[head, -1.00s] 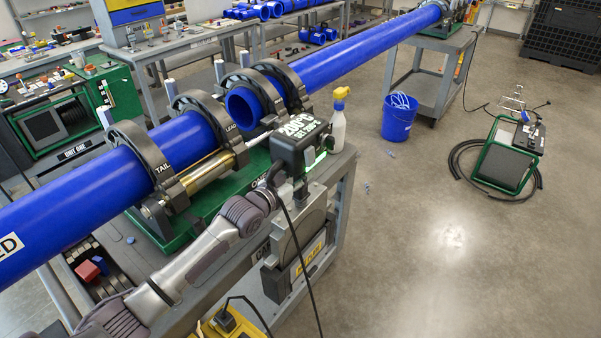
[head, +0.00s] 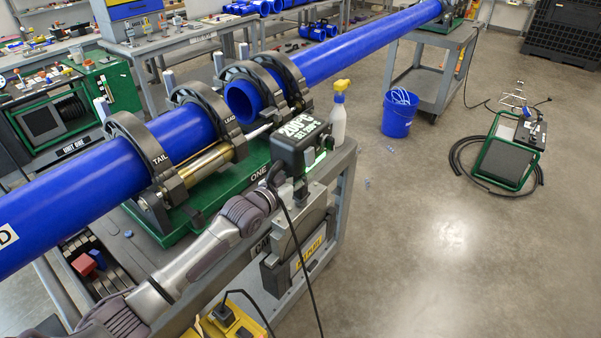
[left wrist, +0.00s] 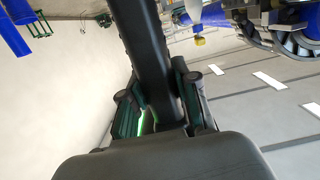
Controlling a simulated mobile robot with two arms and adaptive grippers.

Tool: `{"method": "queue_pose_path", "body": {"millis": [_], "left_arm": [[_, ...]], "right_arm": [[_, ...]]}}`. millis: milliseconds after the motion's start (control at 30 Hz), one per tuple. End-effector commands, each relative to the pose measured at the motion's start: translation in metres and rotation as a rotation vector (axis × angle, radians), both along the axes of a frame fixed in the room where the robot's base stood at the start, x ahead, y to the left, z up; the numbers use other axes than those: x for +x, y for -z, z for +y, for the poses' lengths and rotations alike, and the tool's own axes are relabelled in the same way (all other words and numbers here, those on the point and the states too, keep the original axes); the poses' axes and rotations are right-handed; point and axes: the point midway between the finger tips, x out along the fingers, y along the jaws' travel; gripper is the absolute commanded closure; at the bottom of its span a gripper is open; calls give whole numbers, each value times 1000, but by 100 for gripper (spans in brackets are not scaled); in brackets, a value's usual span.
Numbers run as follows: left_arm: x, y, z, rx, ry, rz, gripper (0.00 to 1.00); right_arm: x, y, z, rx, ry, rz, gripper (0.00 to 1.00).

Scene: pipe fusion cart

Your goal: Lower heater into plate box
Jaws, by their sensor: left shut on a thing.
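The heater has a dark box with a lit temperature display (head: 300,132), and its lower part hangs over the plate box. My left gripper (head: 272,190) is shut on the heater's dark handle. In the left wrist view the fingers (left wrist: 163,108) press on both sides of the black handle (left wrist: 150,50). The grey plate box (head: 291,270), with a yellow label, is fixed to the cart's side directly below the heater. The heater's lower part overlaps the box's mouth in the picture; I cannot tell how deep it sits. My right gripper is not in view.
The blue pipe (head: 60,205) runs through dark clamps (head: 150,165) on the green fusion machine just behind the heater. A spray bottle (head: 338,120) stands on the cart corner. A black cable (head: 306,270) hangs from the heater.

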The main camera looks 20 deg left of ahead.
Motion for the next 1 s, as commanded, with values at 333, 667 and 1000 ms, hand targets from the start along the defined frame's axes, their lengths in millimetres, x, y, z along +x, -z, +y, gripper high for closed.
{"method": "queue_pose_path", "body": {"millis": [333,667,1000], "left_arm": [[4,-19,-1,-14,2,-46,100],[4,-18,-1,-14,2,-46,100],[4,-14,-1,-13,2,-45,100]], "right_arm": [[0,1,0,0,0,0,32],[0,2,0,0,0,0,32],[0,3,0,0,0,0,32]]}}
